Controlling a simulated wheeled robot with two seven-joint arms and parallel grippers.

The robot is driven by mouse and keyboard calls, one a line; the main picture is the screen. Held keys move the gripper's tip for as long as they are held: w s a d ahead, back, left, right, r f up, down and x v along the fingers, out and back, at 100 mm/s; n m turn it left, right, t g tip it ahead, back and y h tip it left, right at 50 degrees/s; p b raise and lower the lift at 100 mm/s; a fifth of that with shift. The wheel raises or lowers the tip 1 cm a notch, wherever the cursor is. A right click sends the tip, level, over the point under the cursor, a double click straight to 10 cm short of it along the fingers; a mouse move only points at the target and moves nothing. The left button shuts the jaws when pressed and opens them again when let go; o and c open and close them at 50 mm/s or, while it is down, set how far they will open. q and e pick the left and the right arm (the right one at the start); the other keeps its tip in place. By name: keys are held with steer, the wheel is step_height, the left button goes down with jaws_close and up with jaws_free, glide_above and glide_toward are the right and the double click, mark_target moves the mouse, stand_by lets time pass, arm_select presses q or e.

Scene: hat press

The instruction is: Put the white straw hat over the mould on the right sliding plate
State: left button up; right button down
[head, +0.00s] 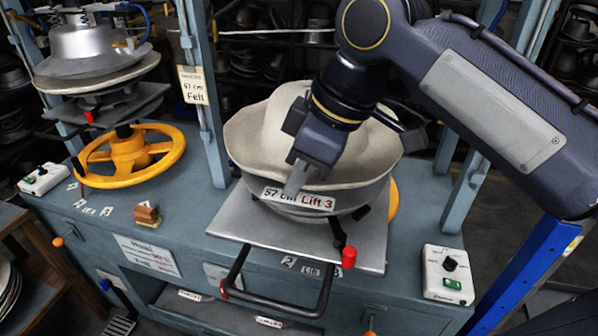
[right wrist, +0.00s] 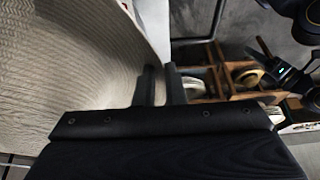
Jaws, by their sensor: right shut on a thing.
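The white straw hat (head: 262,130) is at the right station, over the metal mould (head: 345,203) labelled "57 cm Lift 3". Its brim spreads wide and covers most of the mould; I cannot tell whether it is fully seated. The mould stands on the right sliding plate (head: 370,257). My right gripper (head: 298,180) points down at the front of the hat, shut on its brim. In the right wrist view the woven hat (right wrist: 70,60) fills the left side, by the fingers (right wrist: 162,85). A dark part with a small light (right wrist: 285,75) may be my left gripper; its jaws are unclear.
The plate has a black pull handle (head: 285,308) in front and a red-knobbed lever (head: 348,257). Blue posts (head: 203,90) flank the station. A left press (head: 95,60) with a yellow wheel (head: 130,155) and a control box (head: 450,275) stand on the bench.

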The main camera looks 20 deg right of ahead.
steer(key=shift+f, duration=0.25)
stand_by(0.5)
steer(key=c, duration=1.4)
jaws_free()
steer(key=shift+c, duration=0.2)
steer(key=shift+r, duration=0.1)
steer(key=v, duration=0.7)
steer(key=shift+r+p, duration=0.25)
steer(key=shift+p, duration=0.2)
steer(key=shift+s+d, duration=0.1)
steer(key=shift+d, duration=0.05)
